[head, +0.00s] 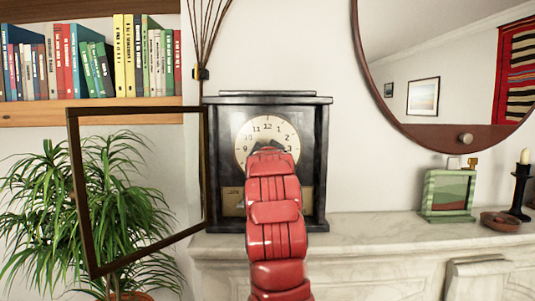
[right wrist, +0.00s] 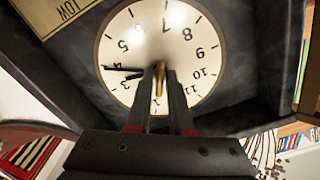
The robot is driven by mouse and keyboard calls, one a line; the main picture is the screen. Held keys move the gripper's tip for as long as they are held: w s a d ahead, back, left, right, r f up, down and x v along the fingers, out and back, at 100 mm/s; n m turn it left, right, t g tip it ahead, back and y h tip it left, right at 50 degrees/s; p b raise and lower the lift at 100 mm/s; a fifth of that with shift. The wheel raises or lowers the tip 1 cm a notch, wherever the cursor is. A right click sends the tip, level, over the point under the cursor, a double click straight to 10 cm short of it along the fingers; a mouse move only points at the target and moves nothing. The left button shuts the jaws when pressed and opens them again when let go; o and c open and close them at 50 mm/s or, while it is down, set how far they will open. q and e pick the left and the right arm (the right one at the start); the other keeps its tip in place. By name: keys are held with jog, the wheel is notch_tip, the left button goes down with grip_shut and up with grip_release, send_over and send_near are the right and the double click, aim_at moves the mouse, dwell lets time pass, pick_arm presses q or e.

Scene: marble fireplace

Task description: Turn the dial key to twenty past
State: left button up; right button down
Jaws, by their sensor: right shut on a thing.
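The dark clock (head: 317,165) stands on the marble mantel, its round cream dial (head: 243,140) facing me. In the right wrist view the dial (right wrist: 180,50) appears upside down. My right gripper (right wrist: 161,76) is shut on the brass dial key (right wrist: 160,80) at the dial's centre. In the head view my right gripper (head: 265,147) is over the dial and hides the key. A long black hand (right wrist: 122,69) lies at the 4, and a shorter hand (right wrist: 134,76) points between 3 and 4. My left gripper is not in view.
The clock's glazed door (head: 72,190) hangs open to the left, before a leafy plant (head: 105,190). A round mirror (head: 450,75) hangs above.

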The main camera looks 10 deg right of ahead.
jog(key=c, duration=0.9)
grip_release()
jog(key=shift+c, duration=0.2)
jog(key=shift+s, duration=0.1)
jog(key=s+a+b, duration=0.3)
jog(key=s+b, duration=0.1)
jog(key=s, duration=1.3)
jog(key=shift+a, duration=0.2)
